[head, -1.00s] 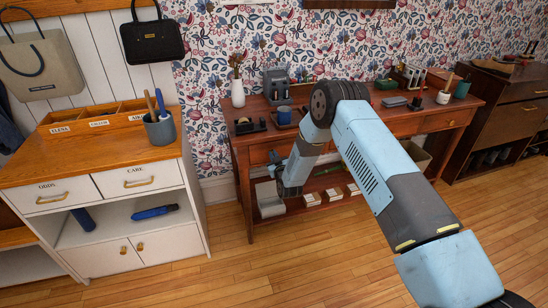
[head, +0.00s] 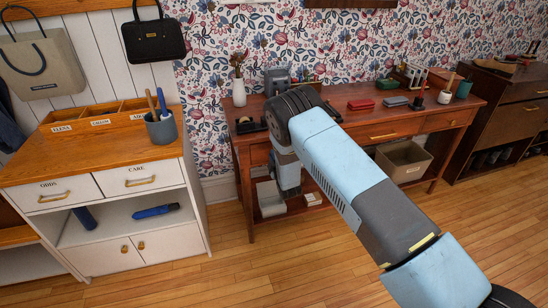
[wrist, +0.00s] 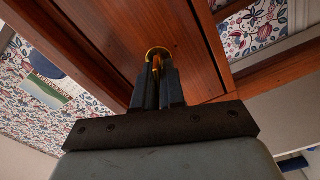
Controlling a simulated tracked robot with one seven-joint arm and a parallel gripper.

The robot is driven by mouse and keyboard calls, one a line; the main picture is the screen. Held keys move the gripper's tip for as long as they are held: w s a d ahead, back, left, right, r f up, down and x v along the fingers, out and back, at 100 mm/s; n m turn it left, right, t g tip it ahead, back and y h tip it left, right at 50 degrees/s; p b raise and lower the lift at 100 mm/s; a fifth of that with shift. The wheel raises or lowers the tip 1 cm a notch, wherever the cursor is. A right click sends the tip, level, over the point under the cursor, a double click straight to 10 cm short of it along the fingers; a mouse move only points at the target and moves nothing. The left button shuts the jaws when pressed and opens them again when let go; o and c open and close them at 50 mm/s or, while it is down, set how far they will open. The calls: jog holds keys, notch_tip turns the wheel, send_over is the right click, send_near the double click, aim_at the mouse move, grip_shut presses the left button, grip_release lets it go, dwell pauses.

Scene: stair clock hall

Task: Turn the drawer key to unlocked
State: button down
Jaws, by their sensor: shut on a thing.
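In the wrist view, a small brass-coloured key (wrist: 157,53) stands at the reddish wooden drawer front (wrist: 168,22). My gripper (wrist: 157,84) has its dark fingers closed around the key's near part. A rounded brass edge shows just beyond the fingertips. The fingers hide much of the key, so I cannot tell its exact turn angle. In the head view, the wooden desk (head: 350,138) stands against the wall, and my arm reaches to its left drawer (head: 260,154). My arm hides the key and fingertips there.
A beige bin (head: 404,161) sits under the desk on the right. A red box (head: 361,104), a white vase (head: 239,92) and a tape dispenser (head: 250,125) stand on the desktop. A white cabinet (head: 120,210) stands at left. The floor in front is clear.

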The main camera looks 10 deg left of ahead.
jog(key=shift+s+a+f+n, duration=0.1)
jog(key=shift+f+n, duration=0.1)
jog(key=shift+n, duration=0.9)
jog(key=shift+s+a+f+n, duration=0.1)
jog(key=shift+f+n, duration=0.05)
jog(key=shift+n, duration=0.95)
jog(key=shift+d, duration=0.1)
jog(key=c, duration=1.3)
grip_release()
jog(key=shift+w, duration=0.1)
jog(key=v, duration=1.3)
jog(key=shift+s+d, duration=0.2)
jog(key=shift+s, duration=0.15)
